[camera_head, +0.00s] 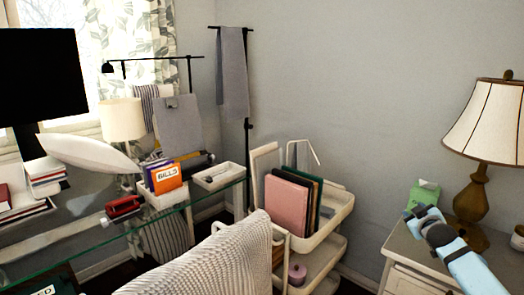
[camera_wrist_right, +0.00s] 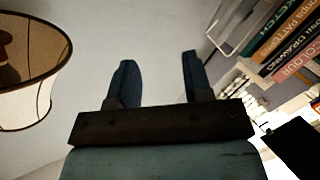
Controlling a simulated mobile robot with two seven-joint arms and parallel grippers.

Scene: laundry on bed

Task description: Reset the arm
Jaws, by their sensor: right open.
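My right arm comes in from the lower right in the head view, light blue with a dark band. Its gripper (camera_head: 421,211) is over the white nightstand (camera_head: 405,246), in front of the green tissue box and left of the lamp. In the right wrist view the two dark fingers of the gripper (camera_wrist_right: 157,72) stand well apart, with only plain wall between them. The gripper is open and holds nothing. My left arm and gripper are not in view.
A table lamp (camera_head: 486,150) and a green tissue box (camera_head: 424,194) stand by the gripper. A white cart (camera_head: 325,243) with folders is to its left. A glass desk (camera_head: 90,232) stands further left, and a pale knitted surface (camera_head: 215,262) fills the front. Bare wall lies behind.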

